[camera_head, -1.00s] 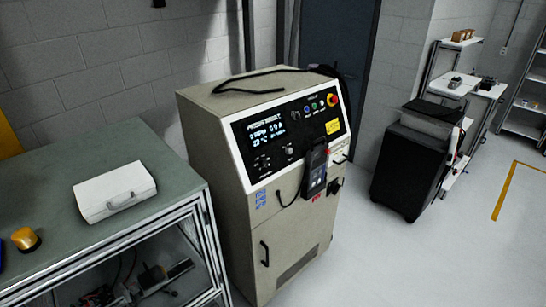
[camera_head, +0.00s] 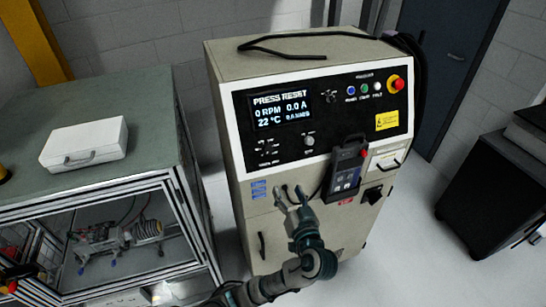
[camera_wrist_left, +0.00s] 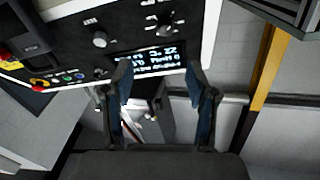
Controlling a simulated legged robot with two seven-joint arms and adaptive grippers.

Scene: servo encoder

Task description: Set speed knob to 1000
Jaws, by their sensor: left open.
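The cabinet's black control panel (camera_head: 320,110) carries a lit display (camera_head: 282,108) reading PRESS RESET, 0 RPM, 0.0 A and 22 °C. A small round grey knob (camera_head: 309,140) sits below and right of the display; its label and setting are too small to read. It also shows in the left wrist view as the knob (camera_wrist_left: 100,39), left of the display (camera_wrist_left: 158,60). My left gripper (camera_head: 291,193) is open and empty, below the knob and in front of the cabinet, apart from it. Its two fingers (camera_wrist_left: 160,78) spread in the left wrist view. My right gripper is out of view.
A red emergency button (camera_head: 397,84) and several small coloured buttons (camera_head: 364,88) sit at the panel's upper right. A black handheld pendant (camera_head: 346,170) hangs on the cabinet front, right of my gripper. A workbench (camera_head: 110,100) with a white case (camera_head: 85,143) stands left.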

